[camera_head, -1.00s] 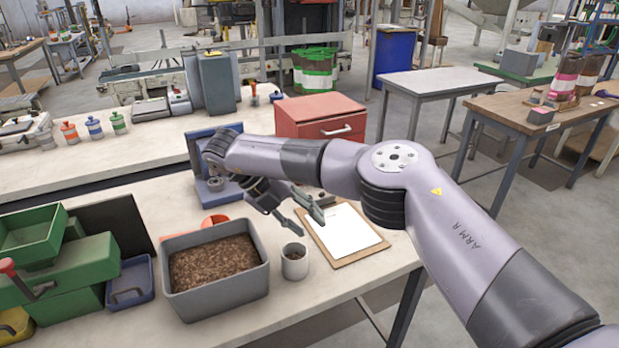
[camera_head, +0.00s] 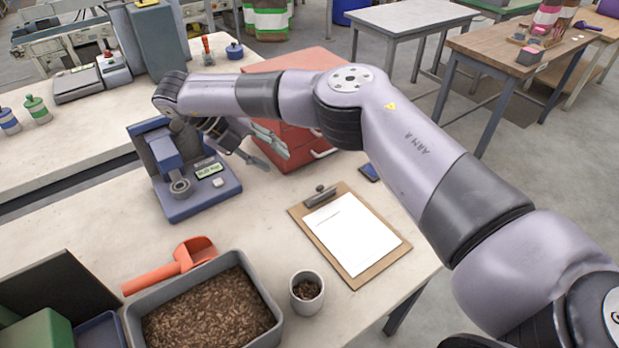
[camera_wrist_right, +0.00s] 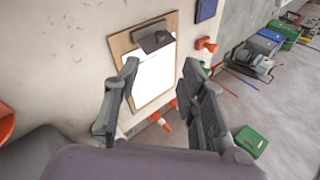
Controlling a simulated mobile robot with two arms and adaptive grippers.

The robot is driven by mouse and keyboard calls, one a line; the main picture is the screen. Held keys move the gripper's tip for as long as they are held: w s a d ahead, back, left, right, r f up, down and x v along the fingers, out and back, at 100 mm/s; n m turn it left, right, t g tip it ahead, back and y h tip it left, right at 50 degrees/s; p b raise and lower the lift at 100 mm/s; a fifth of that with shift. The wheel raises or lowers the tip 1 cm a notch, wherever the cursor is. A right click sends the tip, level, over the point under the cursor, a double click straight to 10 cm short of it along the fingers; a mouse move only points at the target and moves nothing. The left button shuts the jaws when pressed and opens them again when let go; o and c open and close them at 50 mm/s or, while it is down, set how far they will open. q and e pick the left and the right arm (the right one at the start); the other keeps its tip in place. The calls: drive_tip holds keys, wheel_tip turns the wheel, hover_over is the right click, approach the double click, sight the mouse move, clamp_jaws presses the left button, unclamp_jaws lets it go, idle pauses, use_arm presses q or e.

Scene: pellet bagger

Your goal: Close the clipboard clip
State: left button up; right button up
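The brown clipboard (camera_head: 384,246) lies flat on the table with a white sheet (camera_head: 352,236) on it. Its dark metal clip (camera_head: 320,196) is at the far left edge, clear of the gripper; I cannot tell for sure whether it is open. My right gripper (camera_head: 277,157) is open and empty, raised beyond the clipboard, near the red drawer unit. In the right wrist view, the clip (camera_wrist_right: 155,38) and board (camera_wrist_right: 124,42) show beyond the spread fingers (camera_wrist_right: 162,67). My left gripper is not in view.
A blue device with a small display (camera_head: 205,186) stands left of the clipboard. A grey cup (camera_head: 307,291), a pellet bin (camera_head: 262,292) and an orange scoop (camera_head: 165,272) are nearer. The red drawer unit (camera_head: 300,58) stands behind; a dark phone-like object (camera_head: 370,172) lies beside the clipboard.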

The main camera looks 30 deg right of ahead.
drive_tip(key=p, duration=0.2)
approach(321, 191)
drive_tip(key=d+f, duration=0.1)
drive_tip(key=d+f+p, duration=0.1)
drive_tip(key=shift+w+d+f, duration=0.2)
drive_tip(key=shift+w+d, duration=0.1)
drive_tip(key=shift+w, duration=0.05)
drive_tip(key=x, duration=0.3)
drive_tip(key=shift+d+f+p, duration=0.1)
drive_tip(key=shift+f+p, duration=0.15)
drive_tip(key=shift+p, duration=0.05)
drive_tip(key=shift+s+d+f, duration=0.1)
drive_tip(key=shift+d+f, duration=0.15)
drive_tip(key=shift+f, duration=0.1)
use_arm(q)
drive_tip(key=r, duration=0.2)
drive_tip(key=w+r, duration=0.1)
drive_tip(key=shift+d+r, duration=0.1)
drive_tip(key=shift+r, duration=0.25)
use_arm(e)
drive_tip(key=shift+c, duration=0.2)
clamp_jaws()
